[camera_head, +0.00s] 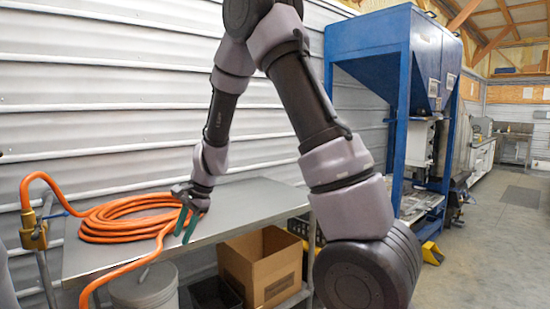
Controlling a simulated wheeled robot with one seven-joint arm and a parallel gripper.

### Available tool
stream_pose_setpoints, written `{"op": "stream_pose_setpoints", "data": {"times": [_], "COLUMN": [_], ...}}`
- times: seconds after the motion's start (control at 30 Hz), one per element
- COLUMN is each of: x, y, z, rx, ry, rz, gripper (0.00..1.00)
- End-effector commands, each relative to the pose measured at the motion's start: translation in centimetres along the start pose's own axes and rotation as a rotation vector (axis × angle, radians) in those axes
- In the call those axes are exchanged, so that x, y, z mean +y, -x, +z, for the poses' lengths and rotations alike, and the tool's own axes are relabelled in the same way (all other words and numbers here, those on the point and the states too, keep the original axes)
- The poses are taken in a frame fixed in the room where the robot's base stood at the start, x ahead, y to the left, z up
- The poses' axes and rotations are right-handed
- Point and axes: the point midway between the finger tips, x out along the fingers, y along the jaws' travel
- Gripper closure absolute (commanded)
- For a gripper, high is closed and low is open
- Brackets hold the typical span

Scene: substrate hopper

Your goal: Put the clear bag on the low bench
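A grey metal-topped bench (245,205) stands against the corrugated wall; I take it to be the low bench. My gripper (187,226) hangs over its front edge, beside the orange hose coil, with its teal fingertips pointing down. The two fingertips look a little apart, with nothing visible between them, so it appears open. I cannot make out a clear bag anywhere in this view. My own arm hides the right end of the bench and part of the floor beyond.
A coiled orange hose (130,222) covers the bench's left part and trails over the front edge. An open cardboard box (268,270) and a grey bucket (145,290) stand below. A blue hopper frame (403,120) stands at right. The bench top right of my gripper looks clear.

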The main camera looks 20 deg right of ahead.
Motion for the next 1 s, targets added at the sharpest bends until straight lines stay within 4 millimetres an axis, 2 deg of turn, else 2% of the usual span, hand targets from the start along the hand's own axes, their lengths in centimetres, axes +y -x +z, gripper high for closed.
{"op": "stream_pose_setpoints", "data": {"times": [0.03, 0.2, 0.37, 0.5, 0.6, 0.7, 0.83, 1.0], "x": [-0.1, 1.6, 4.9, 8.8, 11.8, 14.6, 17.2, 18.7], "y": [3.5, 12.8, 20.4, 25.7, 28.6, 30.7, 32.3, 32.9], "z": [0.1, 0.5, 1.1, 1.8, 2.3, 2.7, 3.1, 3.3], "rx": [0.001, 0.034, 0.11, 0.21, 0.296, 0.38, 0.462, 0.508], "ry": [0.041, 0.2, 0.351, 0.478, 0.56, 0.628, 0.684, 0.713], "rz": [-0.039, -0.12, -0.176, -0.2, -0.2, -0.186, -0.163, -0.143], "gripper": [0.65, 0.65, 0.65, 0.65, 0.65, 0.65, 0.65, 0.65]}}
